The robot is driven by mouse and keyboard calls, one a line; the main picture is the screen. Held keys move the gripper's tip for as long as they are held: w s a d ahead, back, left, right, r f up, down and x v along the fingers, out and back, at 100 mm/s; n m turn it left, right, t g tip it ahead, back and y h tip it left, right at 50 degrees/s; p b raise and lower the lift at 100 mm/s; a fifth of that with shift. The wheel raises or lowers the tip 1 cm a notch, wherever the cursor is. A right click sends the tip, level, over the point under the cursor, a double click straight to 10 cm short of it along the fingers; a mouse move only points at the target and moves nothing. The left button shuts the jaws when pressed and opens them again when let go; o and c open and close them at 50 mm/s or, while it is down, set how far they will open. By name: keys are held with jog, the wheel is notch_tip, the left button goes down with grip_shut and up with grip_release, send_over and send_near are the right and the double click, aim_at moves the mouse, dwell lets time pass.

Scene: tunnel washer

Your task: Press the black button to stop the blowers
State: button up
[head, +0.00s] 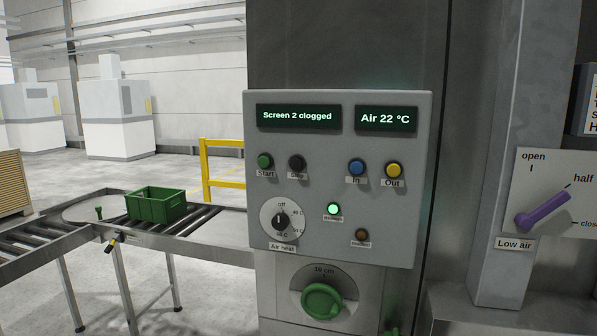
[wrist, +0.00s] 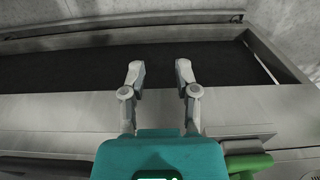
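The black button (head: 297,163) is on the grey control panel (head: 395,128) in the head view, above a label that seems to read Stop. It sits just right of the green Start button (head: 265,161). A small lamp (head: 333,210) lower on the panel glows green; its label is too small to read. My gripper (wrist: 160,70) shows only in the wrist view. Its two fingers are apart with nothing between them, over a metal ledge and a dark recessed strip. The black button does not show in the wrist view, so its distance from my gripper cannot be told.
The panel also carries a blue In button (head: 357,168), a yellow Out button (head: 394,170), an air heat dial (head: 281,219) and an unlit lamp (head: 361,235). A green knob (head: 322,301) is below. A purple lever (head: 543,208) is right. A green crate (head: 157,206) stands on rollers left.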

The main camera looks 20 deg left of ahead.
dwell(0.4)
grip_shut()
dwell(1.2)
